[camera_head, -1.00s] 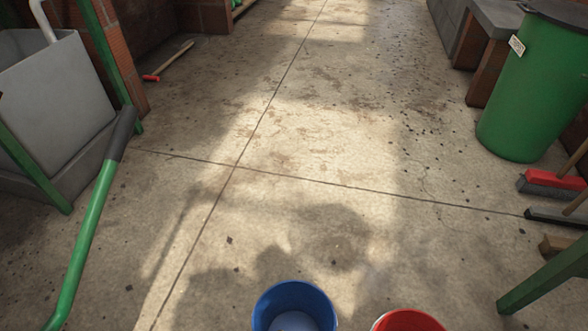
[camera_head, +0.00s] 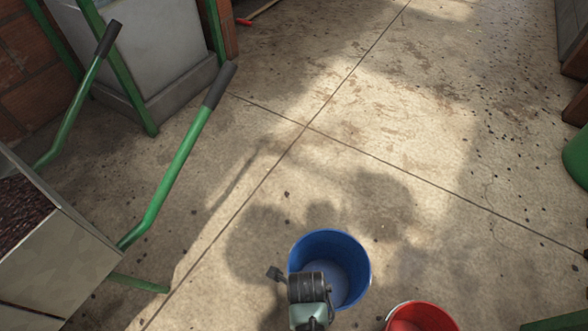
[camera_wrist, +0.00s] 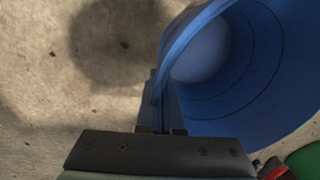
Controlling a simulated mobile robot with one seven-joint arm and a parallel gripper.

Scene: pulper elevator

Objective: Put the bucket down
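The blue bucket (camera_head: 348,262) is upright at the bottom middle of the head view, with a pale inside bottom. My gripper (camera_head: 318,272) is at its near left rim. In the wrist view the blue bucket (camera_wrist: 245,70) fills the upper right, and the fingers of my gripper (camera_wrist: 162,105) are close together with its rim between them. The bucket's underside is hidden. A dark shadow on the floor lies apart from it, so it seems to be above the floor. A red bucket (camera_head: 422,318) is just right of it, cut off by the frame edge.
A barrow with green handles (camera_head: 178,160) and a tray of dark red bits (camera_head: 22,212) stands at left. Behind it is a grey container (camera_head: 160,40) with green legs. A green bin (camera_head: 577,158) is at the right edge. The concrete floor (camera_head: 400,130) ahead is clear.

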